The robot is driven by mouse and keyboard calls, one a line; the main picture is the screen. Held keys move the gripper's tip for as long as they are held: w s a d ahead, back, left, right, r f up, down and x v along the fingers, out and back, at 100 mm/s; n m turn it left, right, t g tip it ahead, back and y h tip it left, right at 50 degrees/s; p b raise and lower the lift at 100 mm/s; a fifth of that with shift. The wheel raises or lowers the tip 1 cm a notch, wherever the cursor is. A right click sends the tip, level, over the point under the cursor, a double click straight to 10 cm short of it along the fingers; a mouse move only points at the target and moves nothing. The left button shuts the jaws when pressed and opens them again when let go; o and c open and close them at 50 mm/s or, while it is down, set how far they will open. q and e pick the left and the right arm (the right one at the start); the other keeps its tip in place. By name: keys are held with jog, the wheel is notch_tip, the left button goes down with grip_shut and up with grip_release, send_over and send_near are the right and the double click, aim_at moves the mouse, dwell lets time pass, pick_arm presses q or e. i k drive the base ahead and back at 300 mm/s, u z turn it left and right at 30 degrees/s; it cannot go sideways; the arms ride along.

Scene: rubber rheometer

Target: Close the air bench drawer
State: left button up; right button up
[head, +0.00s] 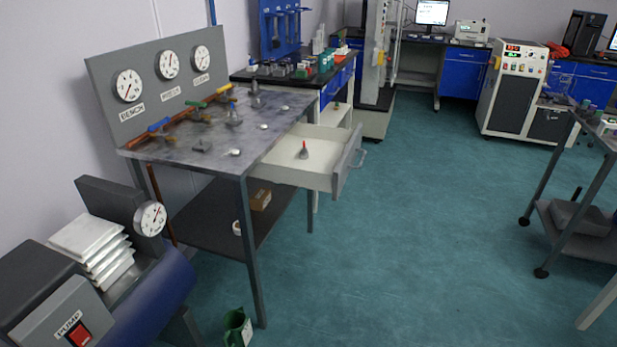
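The air bench (190,165) stands left of centre, a grey table with a back panel (160,75) of several round gauges and coloured valve handles. Its drawer (290,175) is pulled out to the right from under the bench top. The drawer has white inner walls and a grey front (346,165) with a handle (361,158) on its outer side. A small grey object with a red tip (304,150) stands inside the drawer. Neither of my grippers shows in the head view.
A pump unit (80,320) with a dial and stacked white packs stands at the front left. A green bin (236,328) is on the floor by the bench leg. A wheeled cart (590,215) stands at the right. The teal floor (420,220) before the drawer is clear.

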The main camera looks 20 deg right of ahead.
aim_at(333, 152)
jog(key=z, duration=0.65)
jog(key=i, duration=0.55)
jog(key=z, duration=0.7)
jog(key=i, duration=1.1)
jog(key=u, duration=0.4)
jog(key=k, duration=0.6)
jog(key=u, duration=0.25)
jog(key=i, duration=1)
jog(key=z, duration=0.3)
